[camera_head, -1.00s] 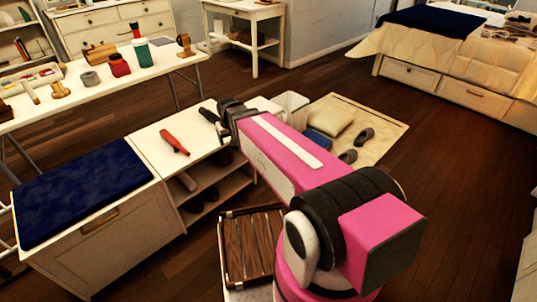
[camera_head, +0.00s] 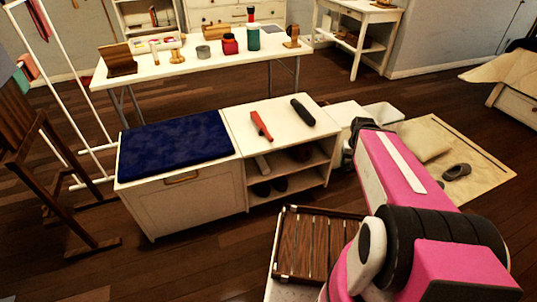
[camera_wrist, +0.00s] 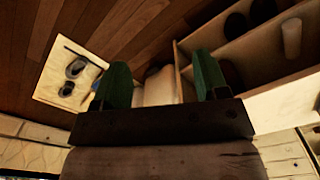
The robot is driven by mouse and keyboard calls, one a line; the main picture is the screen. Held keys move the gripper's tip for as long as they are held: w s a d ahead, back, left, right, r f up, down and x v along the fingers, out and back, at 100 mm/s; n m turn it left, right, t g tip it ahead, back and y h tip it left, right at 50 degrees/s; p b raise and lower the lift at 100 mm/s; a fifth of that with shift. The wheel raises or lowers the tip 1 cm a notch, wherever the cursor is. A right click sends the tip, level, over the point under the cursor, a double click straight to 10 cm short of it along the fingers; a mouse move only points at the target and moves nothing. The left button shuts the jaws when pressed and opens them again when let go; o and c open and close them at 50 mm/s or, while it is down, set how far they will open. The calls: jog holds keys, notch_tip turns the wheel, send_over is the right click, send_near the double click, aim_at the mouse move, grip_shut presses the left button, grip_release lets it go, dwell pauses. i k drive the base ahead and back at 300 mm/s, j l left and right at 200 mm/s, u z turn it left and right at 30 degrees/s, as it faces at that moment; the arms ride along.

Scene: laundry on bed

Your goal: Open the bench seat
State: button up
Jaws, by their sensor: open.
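The bench (camera_head: 190,198) stands left of centre in the head view. Its seat carries a dark blue cushion (camera_head: 175,146) and lies flat, closed. A wooden handle (camera_head: 182,179) sits at the top of its front panel. My gripper shows in the wrist view (camera_wrist: 160,85) with two green fingers wide apart and nothing between them. In the head view my arm reaches forward to the right of the bench, apart from it, and hides most of the gripper. The wrist view shows the shelf unit's open side and the floor, not the handle.
A white shelf unit (camera_head: 283,125) with shoes inside joins the bench's right side; a red tool (camera_head: 261,125) and a dark object (camera_head: 303,112) lie on top. A slatted wooden rack (camera_head: 312,245) stands in front. A wooden stand (camera_head: 60,190) is at left. Floor before the bench is clear.

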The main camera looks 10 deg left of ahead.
aim_at(147, 154)
jog(key=j+u, duration=0.1)
jog(key=u, duration=1.95)
